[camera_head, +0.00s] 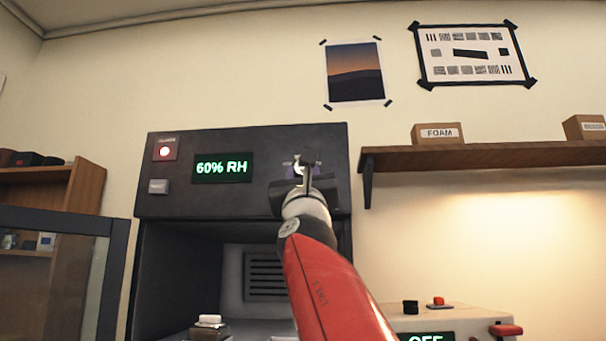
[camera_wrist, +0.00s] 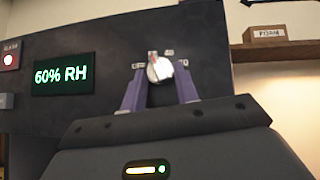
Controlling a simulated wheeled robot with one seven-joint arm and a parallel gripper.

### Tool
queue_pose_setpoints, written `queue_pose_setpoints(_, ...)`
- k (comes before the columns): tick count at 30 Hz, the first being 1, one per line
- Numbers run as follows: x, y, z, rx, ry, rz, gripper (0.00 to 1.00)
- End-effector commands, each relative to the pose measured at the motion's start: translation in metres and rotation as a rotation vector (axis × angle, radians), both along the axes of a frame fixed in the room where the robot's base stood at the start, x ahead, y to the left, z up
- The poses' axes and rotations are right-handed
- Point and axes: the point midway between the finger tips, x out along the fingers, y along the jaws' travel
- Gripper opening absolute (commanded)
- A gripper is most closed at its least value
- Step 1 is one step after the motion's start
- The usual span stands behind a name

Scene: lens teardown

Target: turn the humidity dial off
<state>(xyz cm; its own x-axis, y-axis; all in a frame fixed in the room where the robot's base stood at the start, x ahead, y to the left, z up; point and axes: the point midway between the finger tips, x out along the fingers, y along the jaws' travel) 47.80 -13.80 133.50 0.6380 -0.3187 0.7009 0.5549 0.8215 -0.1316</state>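The humidity dial (camera_wrist: 160,69) is a small pale round knob on the dark front panel, with tiny labels around it too small to read surely. A reddish mark shows near its top. The green display (camera_head: 222,167) reads 60% RH; it also shows in the wrist view (camera_wrist: 64,75). My gripper (camera_wrist: 159,75) is in front of the dial, its two purple fingers apart, one on each side of the knob. A narrow gap seems to show on both sides; I cannot tell if the tips touch. In the head view, my gripper (camera_head: 304,172) partly covers the dial.
A lit red button (camera_head: 165,153) and a grey button (camera_head: 158,186) sit left of the display. Below is the cabinet's open chamber (camera_head: 262,253). A wooden shelf (camera_head: 480,158) with boxes juts out at right. A glass door (camera_head: 50,262) stands at left.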

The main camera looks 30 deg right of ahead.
Motion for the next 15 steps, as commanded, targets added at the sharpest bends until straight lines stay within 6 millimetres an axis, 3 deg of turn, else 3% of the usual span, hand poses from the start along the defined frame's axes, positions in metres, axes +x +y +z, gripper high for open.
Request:
queue_pose_setpoints(3,-0.0002,0.0000,0.0000,0.000,0.000,0.000,0.07)
queue_pose_setpoints(15,-0.0013,-0.0034,-0.0023,-0.077,0.048,-0.002,0.07)
